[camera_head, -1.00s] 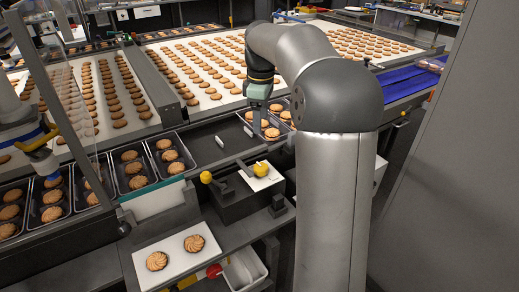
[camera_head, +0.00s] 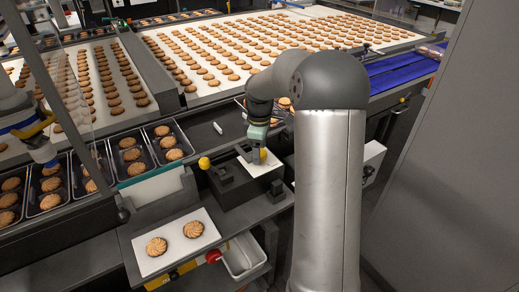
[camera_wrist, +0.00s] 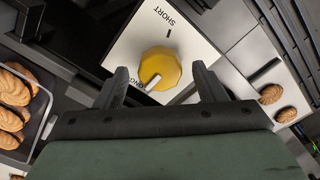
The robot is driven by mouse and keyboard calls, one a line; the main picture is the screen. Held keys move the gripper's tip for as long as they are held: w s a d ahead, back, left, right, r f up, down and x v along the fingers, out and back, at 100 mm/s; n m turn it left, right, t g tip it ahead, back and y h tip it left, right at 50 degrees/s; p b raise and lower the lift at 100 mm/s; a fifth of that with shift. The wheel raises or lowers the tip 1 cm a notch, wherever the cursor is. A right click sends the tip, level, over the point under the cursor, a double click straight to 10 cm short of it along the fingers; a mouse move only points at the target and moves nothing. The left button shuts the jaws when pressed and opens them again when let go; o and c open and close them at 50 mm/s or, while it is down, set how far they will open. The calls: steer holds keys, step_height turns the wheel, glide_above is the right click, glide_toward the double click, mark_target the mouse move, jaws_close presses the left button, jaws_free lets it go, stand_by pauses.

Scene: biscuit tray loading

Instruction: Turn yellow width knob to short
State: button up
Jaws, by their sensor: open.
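The yellow width knob (camera_wrist: 160,66) sits on a white label plate (camera_wrist: 198,52). Its white pointer points at the partly covered LONG marking; the SHORT marking and its black tick are on the opposite side. In the head view the knob (camera_head: 264,154) shows only as a small yellow patch beside my gripper (camera_head: 256,146). In the wrist view my gripper (camera_wrist: 163,86) is open, its two dark fingers spread to the left and right of the knob with gaps at both sides. Nothing is held.
A yellow ball-ended lever (camera_head: 205,163) stands left of the knob on the dark machine box (camera_head: 240,188). Biscuit trays (camera_head: 148,146) line the left, and a white board (camera_head: 166,237) with two biscuits lies in front. A tray of biscuits (camera_wrist: 40,93) is near the gripper's left.

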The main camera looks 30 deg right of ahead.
steer(key=shift+f, duration=0.2)
steer(key=shift+c, duration=0.3)
steer(key=c, duration=0.9)
